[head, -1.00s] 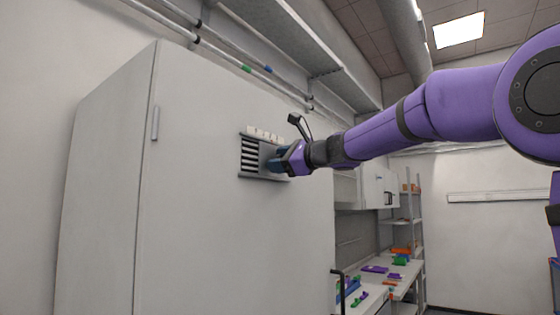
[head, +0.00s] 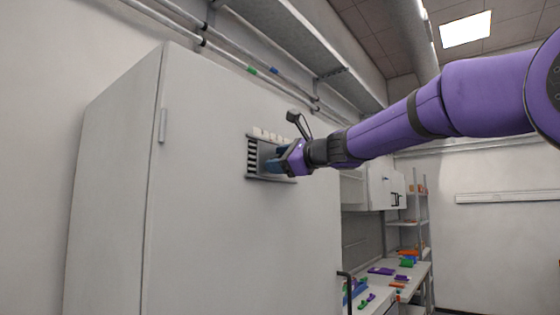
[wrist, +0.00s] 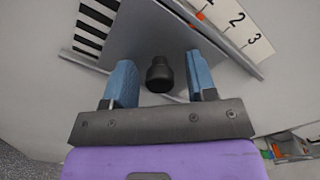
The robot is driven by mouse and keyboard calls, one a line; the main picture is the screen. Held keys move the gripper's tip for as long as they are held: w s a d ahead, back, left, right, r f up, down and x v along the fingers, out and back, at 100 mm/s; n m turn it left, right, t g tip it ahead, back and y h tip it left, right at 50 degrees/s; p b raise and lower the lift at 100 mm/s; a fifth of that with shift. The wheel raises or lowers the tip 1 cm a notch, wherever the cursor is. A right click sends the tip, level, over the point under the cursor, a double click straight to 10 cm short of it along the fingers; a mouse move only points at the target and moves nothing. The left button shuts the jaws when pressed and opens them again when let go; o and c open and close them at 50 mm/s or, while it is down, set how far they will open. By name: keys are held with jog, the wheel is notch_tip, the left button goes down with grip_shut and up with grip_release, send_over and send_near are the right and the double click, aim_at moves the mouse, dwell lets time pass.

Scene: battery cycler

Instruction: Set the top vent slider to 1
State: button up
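The vent (head: 252,157) is set in the tall grey cabinet's front, with dark slats showing at its left end. Its grey slider plate (wrist: 140,35) covers the rest of what I see and carries a black knob (wrist: 160,75). A white scale (wrist: 240,25) with 1, 2 and 3 runs along the rail. A small orange mark (wrist: 200,16) shows by the rail near the 1; its exact reading is unclear. My gripper (wrist: 160,62) is open, with one blue finger on each side of the knob and gaps between. In the head view my gripper (head: 276,162) partly hides the plate.
The cabinet (head: 200,220) has a handle (head: 163,126) left of the vent. Pipes (head: 225,55) and a shelf (head: 290,45) run above. A bench (head: 385,285) with coloured parts stands at right. The cabinet front around the vent is clear.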

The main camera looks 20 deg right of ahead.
jog(key=v, duration=1)
jog(key=shift+s+d, duration=0.2)
jog(key=shift+s, duration=0.1)
jog(key=s+d+f+n+g+h, duration=0.1)
jog(key=s+f+n+g+h, duration=0.3)
jog(key=s+f+n, duration=0.6)
jog(key=s+d+f+n+g+h, duration=0.2)
jog(key=s+f+n+g+h, duration=0.3)
jog(key=s+f, duration=1.3)
notch_tip(320, 180, down, 6)
jog(key=n+h, duration=0.1)
jog(key=n, duration=0.3)
jog(key=shift+d+f+n+h, duration=0.2)
jog(key=shift+d+n+h, duration=0.1)
jog(key=shift+n, duration=0.1)
